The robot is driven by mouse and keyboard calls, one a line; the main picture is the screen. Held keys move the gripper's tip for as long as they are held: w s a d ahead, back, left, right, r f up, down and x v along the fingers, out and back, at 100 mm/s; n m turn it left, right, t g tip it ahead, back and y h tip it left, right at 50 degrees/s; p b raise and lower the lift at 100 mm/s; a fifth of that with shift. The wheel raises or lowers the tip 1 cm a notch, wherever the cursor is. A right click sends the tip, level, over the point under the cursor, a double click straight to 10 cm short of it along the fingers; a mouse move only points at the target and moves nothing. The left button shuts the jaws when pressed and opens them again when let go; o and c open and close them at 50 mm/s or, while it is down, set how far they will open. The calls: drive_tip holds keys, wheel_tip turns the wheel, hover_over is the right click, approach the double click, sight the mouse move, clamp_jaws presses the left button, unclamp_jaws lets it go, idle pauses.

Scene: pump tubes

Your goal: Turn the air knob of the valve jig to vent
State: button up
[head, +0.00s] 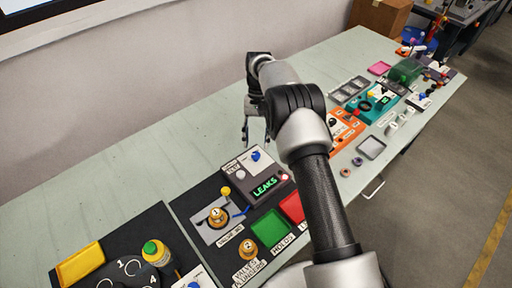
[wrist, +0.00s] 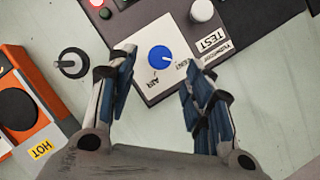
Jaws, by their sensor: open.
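The blue air knob (head: 255,156) sits on the light corner plate of the dark valve jig box (head: 240,187), beside a green LEAKS display. In the wrist view, the knob (wrist: 159,57) lies between the labels AIR and VENT. A small pale mark shows at its lower right; I cannot tell its exact setting.
A white button (wrist: 201,11) labelled TEST is near the knob. An orange HOT unit (wrist: 22,100) and a small dark ring-like item (wrist: 72,66) are at the left of the wrist view. A brass valve (head: 217,217) stands in front of the box. The table behind is clear.

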drive_tip(key=shift+v, duration=1.3)
drive_tip(key=s+d+r+t, duration=0.2)
drive_tip(key=s+r, duration=0.3)
drive_tip(key=r, duration=0.7)
drive_tip(key=s+d+r+t, duration=0.2)
drive_tip(key=s+r, duration=0.2)
drive_tip(key=r, duration=0.8)
drive_tip(key=s+d+r+n+t, duration=0.1)
drive_tip(key=s+r, duration=0.1)
drive_tip(key=s, duration=0.6)
drive_tip(key=s+d+r+t, duration=0.2)
drive_tip(key=s+r, duration=0.1)
drive_tip(key=s, duration=0.4)
drive_tip(key=s+f+n+t, duration=0.1)
drive_tip(key=s+f, duration=0.3)
drive_tip(key=s, duration=0.7)
drive_tip(key=shift+s+d+f+t+h, duration=0.25)
drive_tip(key=shift+s+d+t+h, duration=0.15)
drive_tip(key=shift+t, duration=0.1)
drive_tip(key=shift+s+f, duration=0.25)
drive_tip(key=shift+f, duration=0.1)
